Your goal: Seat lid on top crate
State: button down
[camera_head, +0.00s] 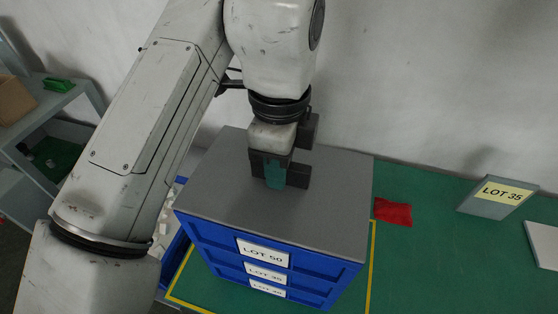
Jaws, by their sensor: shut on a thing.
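The grey lid (215,185) lies flat over the top blue crate (210,234), with its edges roughly in line with the crate's. I cannot tell whether a thin gap remains between lid and rim. The top crate carries a label reading LOT 50 and is the uppermost of a stack of blue crates. My gripper (275,174) points down at the lid's middle, its dark jaws shut on the teal handle of the lid. The crate's inside and its far sides are hidden by the lid.
The stack stands on a green table (420,260) inside a yellow outline (372,262). A red pouch (393,211) lies to the right, beyond it a LOT 35 sign (497,196) and a white panel (542,244). A blue bin (174,262) sits left, partly behind my arm. A wall is behind.

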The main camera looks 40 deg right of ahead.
jog(key=shift+f, duration=0.3)
jog(key=c, duration=0.9)
grip_release()
jog(key=shift+r, duration=0.2)
jog(key=shift+r+p, duration=3.4)
jog(key=shift+r, duration=0.25)
notch_tip(320, 180, up, 4)
jog(key=p, duration=0.3)
jog(key=shift+p, duration=0.3)
jog(key=shift+f, duration=0.1)
